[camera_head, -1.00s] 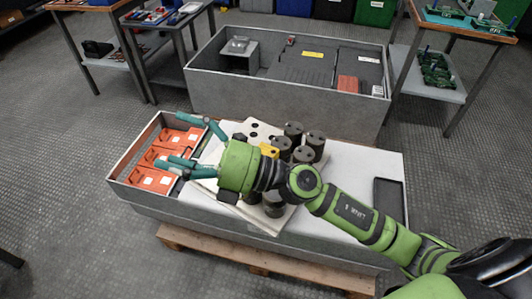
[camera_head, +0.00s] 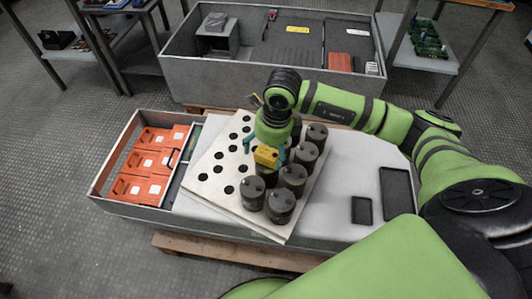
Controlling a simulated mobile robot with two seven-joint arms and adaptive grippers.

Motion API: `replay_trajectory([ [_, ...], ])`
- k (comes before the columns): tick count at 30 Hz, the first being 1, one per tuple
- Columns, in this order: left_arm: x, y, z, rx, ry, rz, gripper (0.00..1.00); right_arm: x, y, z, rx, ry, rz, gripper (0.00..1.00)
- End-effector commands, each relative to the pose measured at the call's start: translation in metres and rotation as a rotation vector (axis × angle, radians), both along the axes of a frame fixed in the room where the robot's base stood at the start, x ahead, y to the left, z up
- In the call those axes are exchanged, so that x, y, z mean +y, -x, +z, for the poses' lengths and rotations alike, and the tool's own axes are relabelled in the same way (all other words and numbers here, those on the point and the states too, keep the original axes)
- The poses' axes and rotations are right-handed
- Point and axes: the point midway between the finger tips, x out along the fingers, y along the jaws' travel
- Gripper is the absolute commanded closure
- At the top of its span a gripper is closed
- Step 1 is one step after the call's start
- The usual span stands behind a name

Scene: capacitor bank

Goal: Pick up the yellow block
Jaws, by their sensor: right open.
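The yellow block (camera_head: 266,155) is small and sits among the dark cylinders, at about the height of their tops. My right gripper (camera_head: 264,150) points down right over it, with one teal finger to the left of the block and one to the right. The jaws are open around the block; whether a finger touches it I cannot tell. What the block rests on is hidden. My left gripper is not in view.
Several dark capacitor cylinders (camera_head: 281,204) stand close around the block on a white plate with holes (camera_head: 214,172). Orange boxes (camera_head: 140,188) lie in the tray at left. A grey bin (camera_head: 180,79) stands behind. Two dark recesses (camera_head: 361,210) lie at right.

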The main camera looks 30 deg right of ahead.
Motion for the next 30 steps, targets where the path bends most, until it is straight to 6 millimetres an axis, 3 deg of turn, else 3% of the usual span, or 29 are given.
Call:
replay_trajectory([
  [7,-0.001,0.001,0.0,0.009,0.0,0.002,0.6,0.001,-0.002,-0.037,0.003,-0.002,0.0,0.13],
  [16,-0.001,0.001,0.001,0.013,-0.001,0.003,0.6,0.002,-0.003,-0.041,0.001,-0.003,0.001,0.13],
  [17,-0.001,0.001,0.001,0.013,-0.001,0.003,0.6,0.002,-0.003,-0.041,0.001,-0.003,0.001,0.21],
  [21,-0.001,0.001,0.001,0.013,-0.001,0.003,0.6,0.002,-0.003,-0.041,0.001,-0.003,0.001,0.77],
  [25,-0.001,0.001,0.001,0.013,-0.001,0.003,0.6,0.002,-0.003,-0.041,0.001,-0.003,0.001,0.8],
  [26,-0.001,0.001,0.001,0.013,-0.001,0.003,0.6,0.002,-0.003,-0.041,0.0,-0.003,0.001,0.86],
  [30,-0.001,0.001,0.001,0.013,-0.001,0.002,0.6,0.002,-0.003,-0.041,0.0,-0.003,0.001,0.86],
])
